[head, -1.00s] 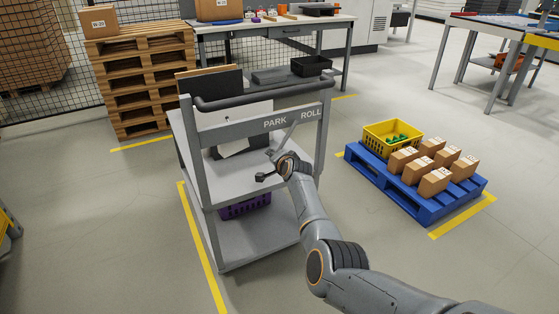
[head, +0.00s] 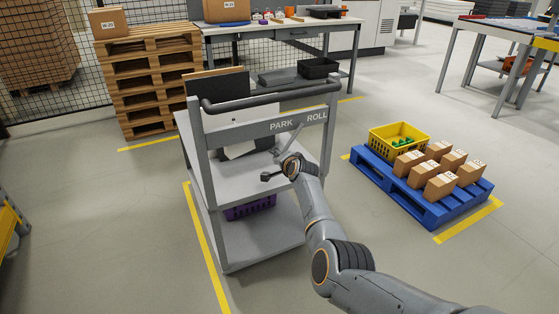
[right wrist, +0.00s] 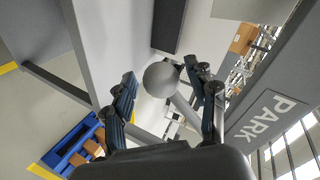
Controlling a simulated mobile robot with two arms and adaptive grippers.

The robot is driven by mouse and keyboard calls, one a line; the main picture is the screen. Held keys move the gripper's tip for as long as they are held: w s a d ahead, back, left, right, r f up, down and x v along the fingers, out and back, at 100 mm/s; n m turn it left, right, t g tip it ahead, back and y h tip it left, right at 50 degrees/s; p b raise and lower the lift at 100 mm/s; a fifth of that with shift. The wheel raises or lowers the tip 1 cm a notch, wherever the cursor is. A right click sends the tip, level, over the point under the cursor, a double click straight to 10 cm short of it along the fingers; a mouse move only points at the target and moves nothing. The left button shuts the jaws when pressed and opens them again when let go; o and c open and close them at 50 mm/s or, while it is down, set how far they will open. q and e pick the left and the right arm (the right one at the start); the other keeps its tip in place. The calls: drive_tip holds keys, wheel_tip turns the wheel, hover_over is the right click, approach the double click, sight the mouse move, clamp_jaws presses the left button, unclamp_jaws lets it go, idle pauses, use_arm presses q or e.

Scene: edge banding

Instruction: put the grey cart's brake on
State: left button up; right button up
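The grey cart (head: 203,165) stands in the middle of the head view, with a dark push handle and a front bar (head: 255,132) lettered PARK on the left and ROLL on the right. A grey brake lever (head: 296,136) shows at the bar between the two words, slanting down towards my right gripper. My right gripper (right wrist: 170,90) is open in the right wrist view. The lever's round grey knob (right wrist: 163,79) lies between its fingertips, with a gap visible on the left; contact on the right is unclear. The PARK lettering (right wrist: 266,116) is at the right there. My left gripper is out of view.
A purple crate (head: 250,208) sits on the cart's lower shelf. A blue pallet (head: 430,209) with boxes and a yellow crate (head: 398,140) is to the right. Wooden pallets (head: 150,85) and a workbench (head: 280,28) stand behind. Floor left of the cart is clear.

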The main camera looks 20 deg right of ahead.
drive_tip(key=shift+s+a, duration=0.1)
drive_tip(key=shift+s, duration=0.05)
drive_tip(key=shift+s+r, duration=0.25)
drive_tip(key=shift+s, duration=0.2)
drive_tip(key=v, duration=1)
drive_tip(key=shift+s+r, duration=0.2)
drive_tip(key=shift+s, duration=0.15)
